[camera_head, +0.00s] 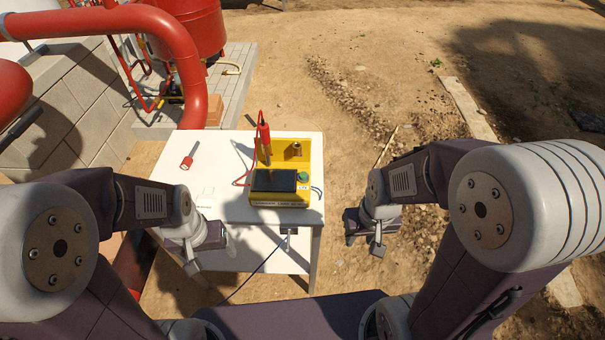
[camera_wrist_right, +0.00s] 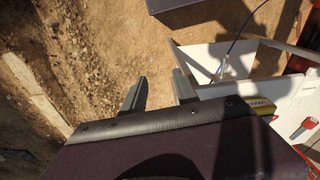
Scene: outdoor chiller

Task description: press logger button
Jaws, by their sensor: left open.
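The yellow logger (camera_head: 310,158) stands on the white table, with a dark screen (camera_head: 273,181) on its front. A small green button (camera_head: 303,176) shows just right of the screen. A red-handled probe (camera_head: 263,133) stands upright at the logger's left side, with a red cable. My left gripper (camera_head: 208,246) is open and empty near the table's front left, apart from the logger. My right gripper (camera_head: 366,238) is to the right of the table, off its edge; in the right wrist view (camera_wrist_right: 158,92) its fingers are apart with nothing between them.
The white table (camera_head: 225,208) has a lower shelf. A red-handled tool (camera_head: 189,155) lies on its left part. Red pipework (camera_head: 188,60) and a block wall (camera_head: 75,125) stand behind left. Bare ground (camera_head: 400,110) lies open to the right.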

